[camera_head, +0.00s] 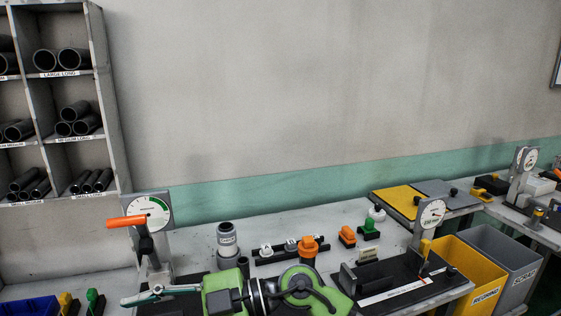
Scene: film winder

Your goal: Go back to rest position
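Part of one of my green and black arms (301,285) shows at the bottom middle, in front of the bench. I cannot tell which arm it is. I make out neither gripper clearly; no pair of fingertips can be identified. A slim teal and pale tool-like part (143,296) lies left of the arm, and I cannot tell what it belongs to.
The workbench (345,215) holds a dial gauge with an orange handle (127,221), a grey cylinder (227,240), orange and green fixtures, and a second dial gauge (431,213). Yellow (483,277) and grey bins (517,268) stand right. A tube shelf (104,100) stands left.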

